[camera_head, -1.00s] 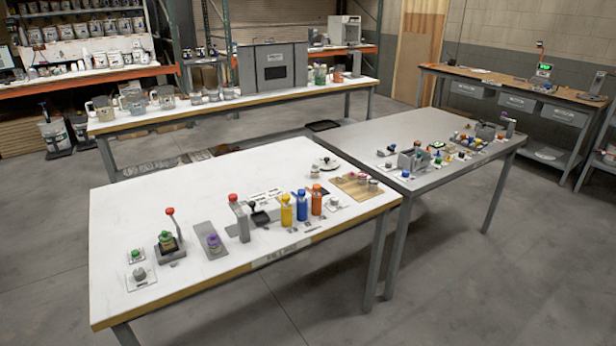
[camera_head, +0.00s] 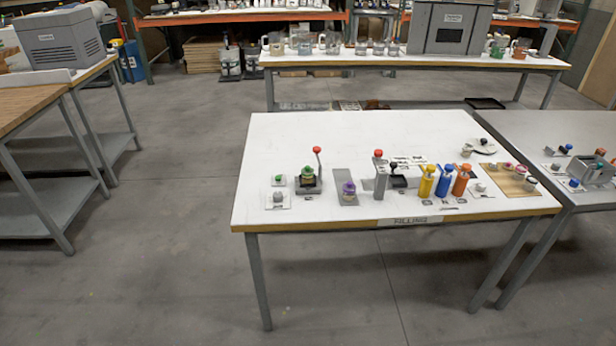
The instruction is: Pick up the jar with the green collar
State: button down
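A jar with a green collar (camera_head: 308,173) sits on a dark grey stand (camera_head: 310,188) with a red-knobbed lever, on the left part of the white filling table. It looks upright and partly yellowish; its details are too small to tell. A small green item (camera_head: 278,178) lies on a white card to its left. A jar with a purple collar (camera_head: 348,190) stands on a grey plate to its right. My gripper is not in view.
The white table (camera_head: 265,145) is bare at its back left. Yellow (camera_head: 427,183), blue (camera_head: 444,182) and orange (camera_head: 461,181) bottles stand right of a grey post (camera_head: 381,178) with a red knob. Open grey floor (camera_head: 180,250) lies left of and before the table.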

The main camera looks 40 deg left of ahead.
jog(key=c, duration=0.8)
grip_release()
